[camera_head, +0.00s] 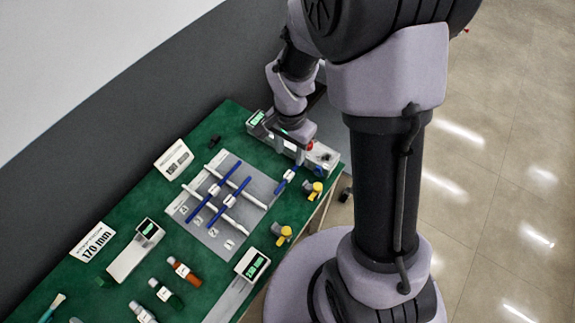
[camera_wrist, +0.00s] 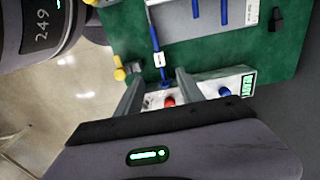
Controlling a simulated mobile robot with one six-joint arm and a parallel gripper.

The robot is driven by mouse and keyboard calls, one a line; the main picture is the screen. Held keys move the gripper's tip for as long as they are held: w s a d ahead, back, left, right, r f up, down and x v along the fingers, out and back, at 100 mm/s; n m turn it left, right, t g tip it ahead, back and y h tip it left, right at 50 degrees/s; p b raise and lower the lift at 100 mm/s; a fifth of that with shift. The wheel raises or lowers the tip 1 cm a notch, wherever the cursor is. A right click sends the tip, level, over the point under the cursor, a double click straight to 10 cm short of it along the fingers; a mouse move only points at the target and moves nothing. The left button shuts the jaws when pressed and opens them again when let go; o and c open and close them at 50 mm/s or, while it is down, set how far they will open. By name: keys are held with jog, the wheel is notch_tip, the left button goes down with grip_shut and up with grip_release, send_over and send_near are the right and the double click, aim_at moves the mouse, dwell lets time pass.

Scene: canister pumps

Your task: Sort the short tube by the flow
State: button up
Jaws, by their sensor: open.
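A blue tube with a white tag (camera_head: 287,179) lies at the pump's near edge, apart from the tubes on the grey board (camera_head: 243,232). In the wrist view this tube (camera_wrist: 155,40) runs down toward my gripper (camera_wrist: 160,85), with its end close to the fingertips. I cannot tell whether it is plugged in. My gripper (camera_head: 297,152) is open over the white pump unit (camera_head: 325,158), which has a red knob (camera_wrist: 168,100), a blue knob (camera_wrist: 224,91) and a green display (camera_wrist: 248,85). Several blue and white tubes (camera_head: 235,190) with tags lie crossed on the board.
Yellow-topped fittings (camera_head: 314,188) stand along the near edge. A meter (camera_head: 252,263), another white device (camera_head: 135,250), a 170 mm sign (camera_head: 92,241), a second sign (camera_head: 173,158) and small bottles (camera_head: 184,271) are on the green mat. A dark clip lies near the wall.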

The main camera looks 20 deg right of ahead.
aim_at(284, 181)
notch_tip(284, 181, down, 11)
jog(key=b, duration=0.3)
grip_shut()
jog(key=shift+s+a, duration=0.1)
jog(key=shift+a, duration=0.05)
jog(key=shift+s+a+b, duration=0.6)
jog(key=shift+s+a, duration=0.1)
jog(key=shift+a, duration=0.35)
jog(key=shift+r, duration=0.15)
